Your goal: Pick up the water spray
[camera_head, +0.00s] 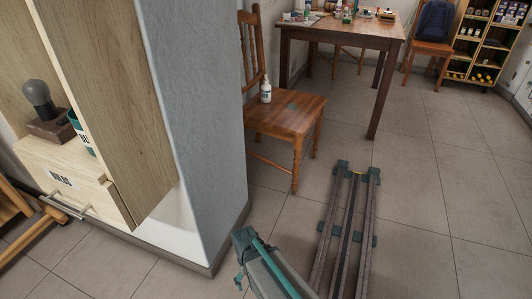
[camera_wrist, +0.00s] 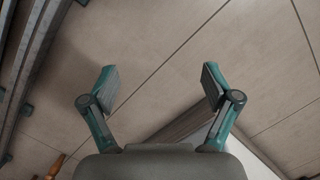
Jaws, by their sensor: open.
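A small white bottle (camera_head: 266,90), which looks like the water spray, stands upright on the seat of a wooden chair (camera_head: 290,119) in the head view. It is too small for me to make out its nozzle clearly. My gripper (camera_wrist: 160,82) is open and empty in the wrist view, with its two teal-and-grey fingers spread above bare floor tiles. The bottle does not show in the wrist view. In the head view, part of my arm is at the bottom centre, well below and apart from the bottle.
A wooden table (camera_head: 345,31) with several small bottles and items stands behind the chair. A grey wall end (camera_head: 195,110) and wooden cabinet (camera_head: 75,185) block the left. A shelf (camera_head: 485,45) and another chair (camera_head: 430,47) stand far right. The tiled floor (camera_head: 430,200) at right is clear.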

